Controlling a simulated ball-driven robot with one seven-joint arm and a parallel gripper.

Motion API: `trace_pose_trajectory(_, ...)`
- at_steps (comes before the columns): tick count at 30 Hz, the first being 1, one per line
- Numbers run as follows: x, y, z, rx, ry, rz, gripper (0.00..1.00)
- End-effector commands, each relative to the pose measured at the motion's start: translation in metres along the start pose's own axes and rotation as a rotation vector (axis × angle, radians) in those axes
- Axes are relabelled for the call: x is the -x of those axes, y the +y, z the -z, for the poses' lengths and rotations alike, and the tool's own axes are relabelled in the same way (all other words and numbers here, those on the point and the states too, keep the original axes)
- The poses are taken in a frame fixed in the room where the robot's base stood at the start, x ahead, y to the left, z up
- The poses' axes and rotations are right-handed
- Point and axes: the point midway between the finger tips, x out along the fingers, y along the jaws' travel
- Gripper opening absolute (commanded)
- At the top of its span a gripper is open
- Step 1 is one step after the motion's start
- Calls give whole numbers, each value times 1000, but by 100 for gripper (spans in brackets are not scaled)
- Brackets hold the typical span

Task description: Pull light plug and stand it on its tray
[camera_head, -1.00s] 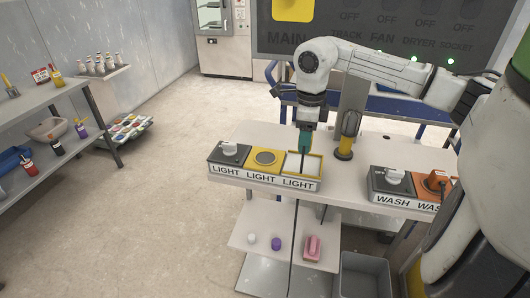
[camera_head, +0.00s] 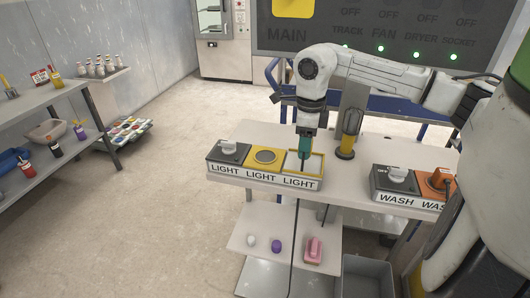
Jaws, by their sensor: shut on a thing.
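The LIGHT block stands on the white bench. It has a grey switch (camera_head: 229,148) at left, a yellow socket (camera_head: 265,156) in the middle and a pale tray with a yellow rim (camera_head: 318,167) at right. My gripper (camera_head: 304,153) points straight down over the tray, shut on the light plug. The plug is mostly hidden by the fingers; a teal part and a dark stub show at the gripper's end. A dark cable (camera_head: 295,232) hangs below the block. I cannot tell whether the plug touches the tray floor.
A WASH block with a grey switch (camera_head: 397,176) and an orange socket (camera_head: 438,182) stands to the right. A yellow-and-black lamp (camera_head: 350,135) stands close behind the tray. A lower shelf (camera_head: 262,225) holds small items.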

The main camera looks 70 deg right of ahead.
Motion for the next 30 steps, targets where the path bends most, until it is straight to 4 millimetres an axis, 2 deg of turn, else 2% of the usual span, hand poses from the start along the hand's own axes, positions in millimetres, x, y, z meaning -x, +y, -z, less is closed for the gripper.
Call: trace_pose_trajectory(30,-29,0,0,0,0,0,0)
